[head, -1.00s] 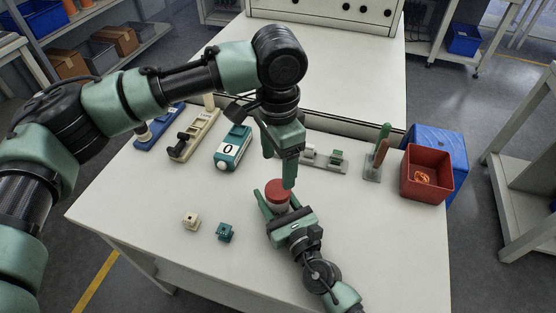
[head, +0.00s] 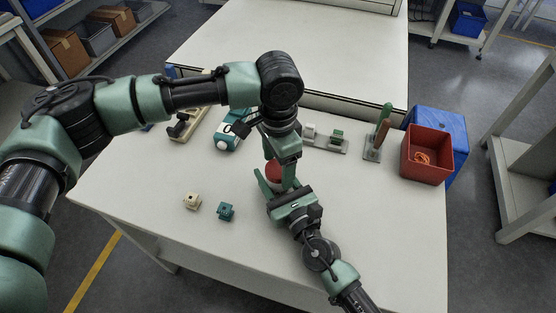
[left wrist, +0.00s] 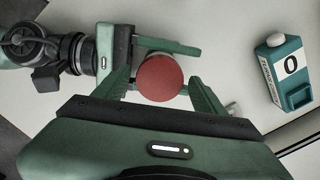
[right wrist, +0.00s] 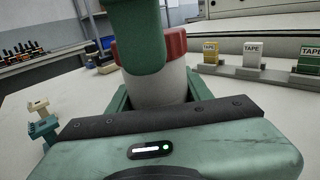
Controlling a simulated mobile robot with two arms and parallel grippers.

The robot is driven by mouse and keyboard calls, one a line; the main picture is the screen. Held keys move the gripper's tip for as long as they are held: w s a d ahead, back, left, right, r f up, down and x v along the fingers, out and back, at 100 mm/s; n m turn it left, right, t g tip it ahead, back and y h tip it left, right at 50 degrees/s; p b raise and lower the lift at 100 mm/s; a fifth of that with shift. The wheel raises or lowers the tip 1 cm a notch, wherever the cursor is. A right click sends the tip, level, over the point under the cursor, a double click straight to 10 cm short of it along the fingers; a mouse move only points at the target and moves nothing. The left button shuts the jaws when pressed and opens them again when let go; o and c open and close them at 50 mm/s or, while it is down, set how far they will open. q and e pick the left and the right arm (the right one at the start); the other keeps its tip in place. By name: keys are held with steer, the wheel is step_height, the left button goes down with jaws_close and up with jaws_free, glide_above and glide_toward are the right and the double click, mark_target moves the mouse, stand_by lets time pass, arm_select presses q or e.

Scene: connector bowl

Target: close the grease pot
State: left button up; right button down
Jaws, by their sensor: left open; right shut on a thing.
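The grease pot has a white body (right wrist: 155,88) and a red lid (head: 274,171) on top. The lid shows as a red disc in the left wrist view (left wrist: 160,78) and as a red rim in the right wrist view (right wrist: 177,42). My right gripper (head: 278,182) is shut on the pot's body and holds it upright. My left gripper (left wrist: 162,88) is open, pointing down from above, with its fingers on opposite sides of the lid. One left finger hides part of the lid and body in the right wrist view. I cannot tell how tightly the lid sits.
A teal and white carton marked 0 (head: 233,134) stands behind the pot. A beige connector (head: 192,201) and a teal one (head: 226,211) lie to the left. A red bin (head: 425,158) and a tool stand (head: 372,154) are at the right. The front left of the table is clear.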

arm_select(q)
steer(key=c, duration=1.5)
steer(key=o, duration=1.6)
step_height(320, 180, up, 12)
steer(key=shift+r, duration=0.1)
arm_select(e)
steer(key=c, duration=0.6)
jaws_free()
steer(key=shift+o, duration=0.2)
